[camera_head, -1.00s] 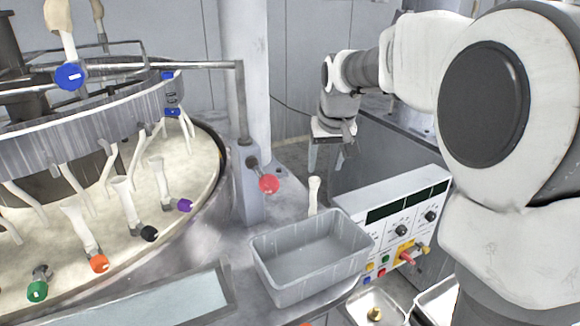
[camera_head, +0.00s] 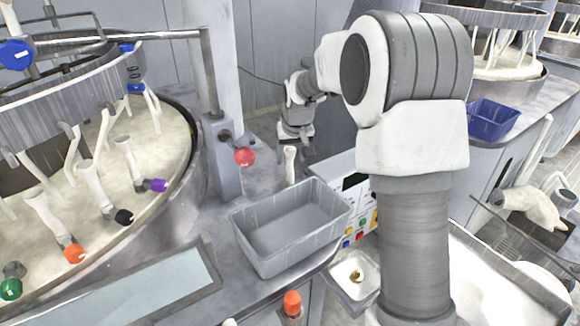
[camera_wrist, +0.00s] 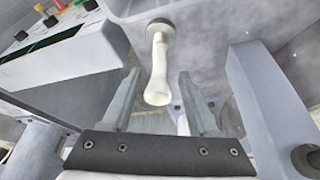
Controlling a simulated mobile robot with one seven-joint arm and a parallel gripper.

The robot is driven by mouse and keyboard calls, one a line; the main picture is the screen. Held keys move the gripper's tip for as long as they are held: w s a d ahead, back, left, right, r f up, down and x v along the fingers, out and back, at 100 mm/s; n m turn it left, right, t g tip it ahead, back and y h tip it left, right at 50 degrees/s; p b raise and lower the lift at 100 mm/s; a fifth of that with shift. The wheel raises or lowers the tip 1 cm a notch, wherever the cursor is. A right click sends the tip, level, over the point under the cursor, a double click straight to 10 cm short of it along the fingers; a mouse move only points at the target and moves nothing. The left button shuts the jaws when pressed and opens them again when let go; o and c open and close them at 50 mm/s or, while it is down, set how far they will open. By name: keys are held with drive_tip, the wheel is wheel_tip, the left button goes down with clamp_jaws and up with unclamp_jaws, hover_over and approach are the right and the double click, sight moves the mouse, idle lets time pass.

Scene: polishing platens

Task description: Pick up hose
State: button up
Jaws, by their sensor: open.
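A short white hose (camera_head: 290,165) stands upright on the grey deck, behind the grey bin. In the wrist view the hose (camera_wrist: 158,75) has a dark round end at the top and a wider pale end pointing toward me. My gripper (camera_head: 299,145) is close beside and a little above the hose in the head view. In the wrist view my gripper (camera_wrist: 160,74) is open, and the pale end of the hose shows between the two fingers. I cannot tell whether either finger touches it.
The grey bin (camera_head: 248,240) stands in front of the hose. The control panel (camera_head: 340,172) is right of it, partly hidden by my arm. A post with a red knob (camera_head: 245,157) stands to the left, near the round polishing platen (camera_head: 172,150). A blue bin (camera_head: 492,120) is farther right.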

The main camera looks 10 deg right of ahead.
sight(291, 162)
drive_tip(key=shift+x, duration=2.7)
drive_tip(key=shift+d, duration=0.1)
drive_tip(key=shift+c, duration=0.3)
clamp_jaws()
